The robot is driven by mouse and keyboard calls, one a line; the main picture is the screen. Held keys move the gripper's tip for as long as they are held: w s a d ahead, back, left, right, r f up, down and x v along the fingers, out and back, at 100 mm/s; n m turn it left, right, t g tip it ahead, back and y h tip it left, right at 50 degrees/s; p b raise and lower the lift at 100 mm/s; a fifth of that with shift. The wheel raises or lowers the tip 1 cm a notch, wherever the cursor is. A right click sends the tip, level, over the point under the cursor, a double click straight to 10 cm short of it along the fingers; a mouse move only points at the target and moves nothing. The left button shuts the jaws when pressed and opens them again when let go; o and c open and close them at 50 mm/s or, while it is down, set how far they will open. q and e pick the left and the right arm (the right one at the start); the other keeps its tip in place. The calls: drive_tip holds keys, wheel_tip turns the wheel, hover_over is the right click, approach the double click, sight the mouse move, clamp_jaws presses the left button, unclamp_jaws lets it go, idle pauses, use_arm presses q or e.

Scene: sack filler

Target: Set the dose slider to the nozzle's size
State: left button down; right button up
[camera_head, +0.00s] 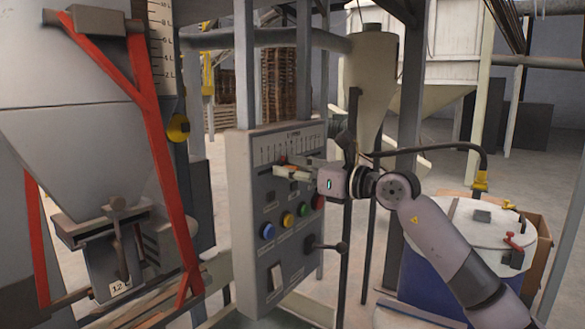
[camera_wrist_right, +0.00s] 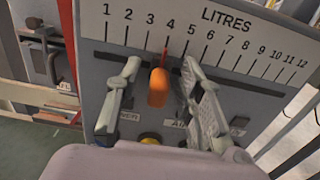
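The dose slider has an orange knob (camera_wrist_right: 158,88) with a thin red pointer standing at the 4 mark of the LITRES scale (camera_wrist_right: 228,35), which runs from 1 to 12. My right gripper (camera_wrist_right: 160,72) is open, one finger on each side of the knob with a gap on both sides. In the head view the right gripper (camera_head: 290,171) is at the slot of the grey control panel (camera_head: 243,215) and hides the knob. The nozzle (camera_head: 108,268) under the hopper at left carries a white label (camera_head: 120,287) that seems to read 12. My left gripper is not in view.
Below the slot are coloured buttons, including a blue one (camera_head: 267,231), and a black lever (camera_head: 325,245). A red frame (camera_head: 150,120) stands left of the panel. A blue drum with a pale lid (camera_head: 470,232) stands at right, behind my right arm.

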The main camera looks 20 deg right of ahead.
clamp_jaws()
idle(0.3)
idle(0.5)
